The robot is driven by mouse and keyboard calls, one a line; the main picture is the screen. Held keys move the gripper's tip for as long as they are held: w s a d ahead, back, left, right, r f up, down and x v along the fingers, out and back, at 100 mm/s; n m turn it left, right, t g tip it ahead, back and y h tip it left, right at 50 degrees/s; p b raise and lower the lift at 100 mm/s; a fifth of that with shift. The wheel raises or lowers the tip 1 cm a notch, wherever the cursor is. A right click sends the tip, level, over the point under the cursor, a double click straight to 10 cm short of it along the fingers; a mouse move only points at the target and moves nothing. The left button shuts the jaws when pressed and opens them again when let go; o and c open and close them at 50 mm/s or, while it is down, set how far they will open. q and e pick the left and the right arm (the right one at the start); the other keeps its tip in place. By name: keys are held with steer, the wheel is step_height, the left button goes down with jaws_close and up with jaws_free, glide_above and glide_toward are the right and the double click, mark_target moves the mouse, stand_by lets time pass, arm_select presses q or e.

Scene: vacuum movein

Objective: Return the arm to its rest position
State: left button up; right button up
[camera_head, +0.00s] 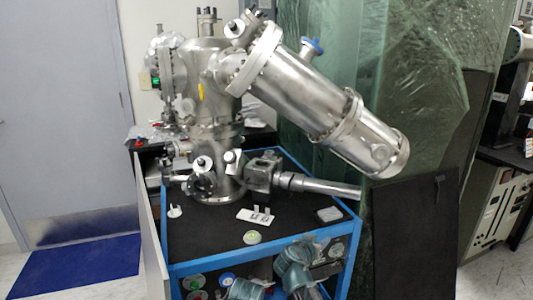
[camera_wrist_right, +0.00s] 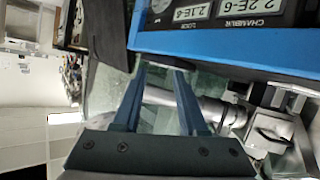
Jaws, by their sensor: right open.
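My right gripper (camera_wrist_right: 160,75) shows in the right wrist view. Its two dark blue fingers are apart, with nothing held between them. A shiny metal tube (camera_wrist_right: 208,108) lies beyond the fingers; I cannot tell how far away it is. I cannot make out either of my grippers in the head view. My left gripper is in neither view. In the head view a steel vacuum chamber (camera_head: 215,120) with a slanted cylinder (camera_head: 320,100) stands on a blue-framed cart (camera_head: 200,268). A horizontal metal tube (camera_head: 325,187) sticks out to its right.
A white plate (camera_head: 255,215), a round disc (camera_head: 252,237) and a grey block (camera_head: 329,214) lie on the cart's black top. A dark panel (camera_head: 415,240) stands on the right. A blue-edged display (camera_wrist_right: 240,42) is upside down in the wrist view. Floor at left has a blue mat (camera_head: 80,268).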

steer(key=s+d+f+n+g+y, duration=0.1)
steer(key=s+d+f+g, duration=0.15)
steer(key=s+f, duration=0.3)
steer(key=s+d+f+g+y, duration=0.1)
steer(key=s+f+g, duration=0.3)
steer(key=s, duration=0.2)
steer(key=s+a+f+n+g+y, duration=0.2)
steer(key=s+y, duration=0.1)
steer(key=s, duration=0.2)
steer(key=s+a+f+n+g+y, duration=0.2)
steer(key=s+a+y, duration=0.1)
steer(key=s, duration=0.2)
steer(key=s+a+r+n+p, duration=0.1)
steer(key=s+a+r+p, duration=0.1)
steer(key=r+p, duration=0.4)
steer(key=s+a+r+n+h+p, duration=0.1)
steer(key=a+r+p, duration=0.4)
steer(key=r+p, duration=0.1)
steer(key=s+a+r+n+p, duration=0.1)
steer(key=s+a+r+p, duration=0.1)
steer(key=r+p, duration=0.5)
steer(key=shift+s+a+n+g+h, duration=0.35)
steer(key=shift+a+n+g, duration=0.1)
steer(key=shift+a, duration=0.25)
